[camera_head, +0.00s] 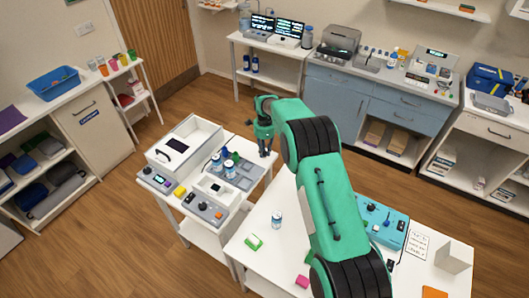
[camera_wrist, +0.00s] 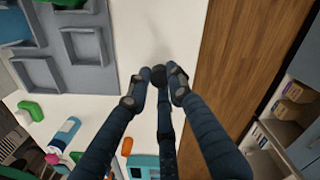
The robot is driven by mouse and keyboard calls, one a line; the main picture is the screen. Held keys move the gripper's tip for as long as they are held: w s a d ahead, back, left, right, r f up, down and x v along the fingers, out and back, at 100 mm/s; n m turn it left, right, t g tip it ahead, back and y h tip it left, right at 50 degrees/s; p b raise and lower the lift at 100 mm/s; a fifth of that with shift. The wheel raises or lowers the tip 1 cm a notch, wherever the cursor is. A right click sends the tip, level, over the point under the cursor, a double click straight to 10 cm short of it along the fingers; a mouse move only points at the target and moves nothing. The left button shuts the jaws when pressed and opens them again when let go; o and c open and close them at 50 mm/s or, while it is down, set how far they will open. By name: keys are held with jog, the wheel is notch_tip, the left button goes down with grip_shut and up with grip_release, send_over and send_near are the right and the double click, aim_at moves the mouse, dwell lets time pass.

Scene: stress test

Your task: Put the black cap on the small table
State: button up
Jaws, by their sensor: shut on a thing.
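My gripper (camera_head: 264,148) hangs at the right edge of the small white table (camera_head: 258,178). In the wrist view the fingertips of my gripper (camera_wrist: 158,90) close around a small dark round thing, which looks like the black cap (camera_wrist: 158,74). Most of the cap is hidden by the fingers, and I cannot make it out in the head view. A bare white strip of the small table (camera_wrist: 130,25) shows beyond and around the fingertips. I cannot tell whether the cap touches the tabletop.
The small table holds a grey compartment tray (camera_head: 243,180) with bottles, an open white box (camera_head: 193,133) and small devices. Wooden floor lies beyond the small table.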

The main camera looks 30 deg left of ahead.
aim_at(265, 152)
jog(key=shift+f, duration=0.4)
jog(key=shift+f, duration=0.1)
jog(key=o, duration=0.7)
jog(key=shift+r, duration=6.1)
